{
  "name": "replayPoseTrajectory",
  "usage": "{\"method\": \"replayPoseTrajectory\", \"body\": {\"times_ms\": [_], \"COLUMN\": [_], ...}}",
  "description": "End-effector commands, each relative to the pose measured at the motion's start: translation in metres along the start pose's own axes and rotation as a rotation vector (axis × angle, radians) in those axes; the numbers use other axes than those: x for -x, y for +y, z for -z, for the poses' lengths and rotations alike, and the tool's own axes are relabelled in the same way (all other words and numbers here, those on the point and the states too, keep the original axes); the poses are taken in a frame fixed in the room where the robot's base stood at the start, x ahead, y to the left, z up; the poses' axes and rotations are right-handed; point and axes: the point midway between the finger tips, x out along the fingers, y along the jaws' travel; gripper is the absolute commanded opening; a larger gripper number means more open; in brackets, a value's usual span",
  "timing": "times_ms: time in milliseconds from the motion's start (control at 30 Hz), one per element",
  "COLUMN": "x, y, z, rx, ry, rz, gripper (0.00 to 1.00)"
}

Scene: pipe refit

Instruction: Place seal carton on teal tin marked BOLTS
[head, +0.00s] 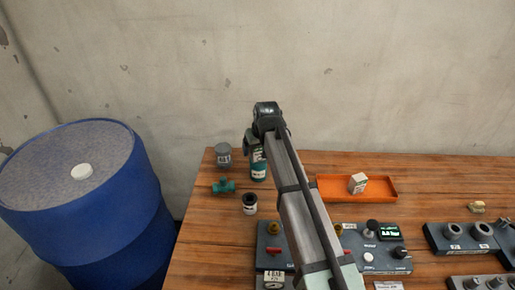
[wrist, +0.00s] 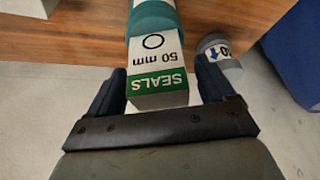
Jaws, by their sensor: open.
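The seal carton (wrist: 158,75) is a white box with a green band reading SEALS and "50 mm". It sits between the spread fingers of my open gripper (wrist: 163,92) in the wrist view. A teal tin (wrist: 153,17) shows directly beyond the carton, which appears to rest on its top; the exact contact is hidden. In the head view the teal tin (head: 258,172) stands at the back left of the bench, below my gripper (head: 257,143). Its lettering is too small to read. My arm hides most of the carton there.
A blue drum (head: 75,200) stands left of the bench.

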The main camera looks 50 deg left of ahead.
Motion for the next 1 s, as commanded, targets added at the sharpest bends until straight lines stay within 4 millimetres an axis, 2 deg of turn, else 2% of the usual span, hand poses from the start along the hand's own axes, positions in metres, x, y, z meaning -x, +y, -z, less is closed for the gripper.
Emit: {"method": "replayPoseTrajectory", "body": {"times_ms": [167,633,800,1000], "x": [0.018,0.098,0.114,0.121], "y": [0.0,0.0,0.0,0.0], "z": [0.0,0.001,0.0,0.001], "rx": [0.0,0.0,0.0,0.0], "ry": [0.001,0.002,0.0,0.001], "rz": [0.0,0.0,0.0,0.0], "gripper": [0.83,0.83,0.83,0.83]}}
